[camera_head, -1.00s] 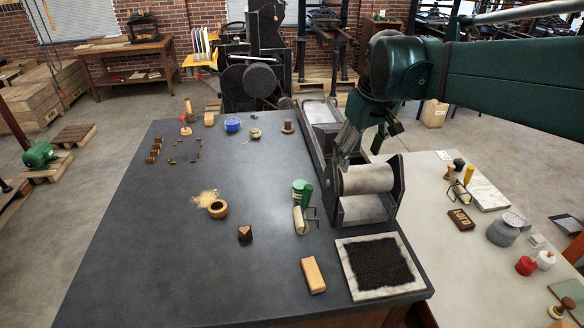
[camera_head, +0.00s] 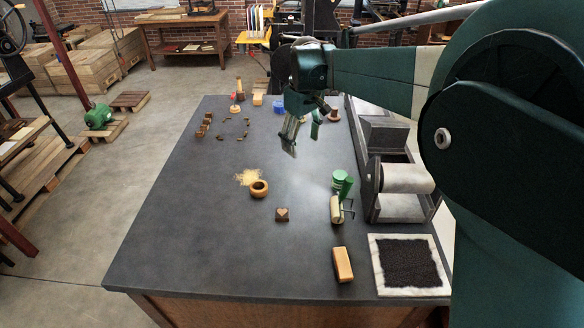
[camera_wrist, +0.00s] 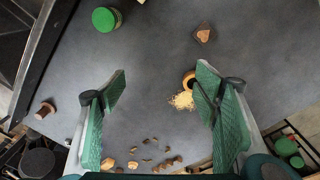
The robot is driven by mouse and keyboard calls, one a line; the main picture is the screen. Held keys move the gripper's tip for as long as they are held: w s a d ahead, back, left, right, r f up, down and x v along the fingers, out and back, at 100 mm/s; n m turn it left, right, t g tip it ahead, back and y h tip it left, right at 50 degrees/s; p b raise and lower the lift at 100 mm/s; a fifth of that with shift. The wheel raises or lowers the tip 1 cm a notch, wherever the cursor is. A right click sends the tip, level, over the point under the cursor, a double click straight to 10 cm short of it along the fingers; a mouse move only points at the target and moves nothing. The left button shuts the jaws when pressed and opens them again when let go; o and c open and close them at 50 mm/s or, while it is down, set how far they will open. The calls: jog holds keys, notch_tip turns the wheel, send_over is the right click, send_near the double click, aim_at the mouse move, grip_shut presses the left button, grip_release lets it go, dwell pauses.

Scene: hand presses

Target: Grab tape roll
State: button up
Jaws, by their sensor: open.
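A tan ring-shaped object (camera_head: 259,188) with a dark centre, which looks like the tape roll, lies on the dark table beside a pale scatter of shavings. In the wrist view the ring (camera_wrist: 188,80) is partly hidden behind the right finger. My gripper (camera_head: 302,136) is open and empty above the far part of the table, farther back than the ring and to its right. In the wrist view the open fingers (camera_wrist: 162,72) have bare table between their tips.
A heart-marked block (camera_head: 282,214), a green-lidded jar (camera_head: 340,177), a roller (camera_head: 337,209) and a wooden block (camera_head: 343,264) lie nearer. The press (camera_head: 403,180) borders the right.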

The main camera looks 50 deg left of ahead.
jog(key=s+a+f+n+p, duration=0.1)
jog(key=s+a+f, duration=0.2)
jog(key=s+a, duration=0.3)
jog(key=s+a+f+n+p, duration=0.1)
jog(key=s+a+f+n, duration=0.1)
jog(key=s+a+f, duration=0.35)
send_near(259, 186)
jog(key=d, duration=0.1)
jog(key=shift+s+g+h, duration=0.3)
jog(key=shift+s+h, duration=0.1)
jog(key=shift+f, duration=0.1)
jog(key=shift+f, duration=1.25)
jog(key=shift+f, duration=0.1)
jog(key=shift+f, duration=2.5)
jog(key=shift+c, duration=0.5)
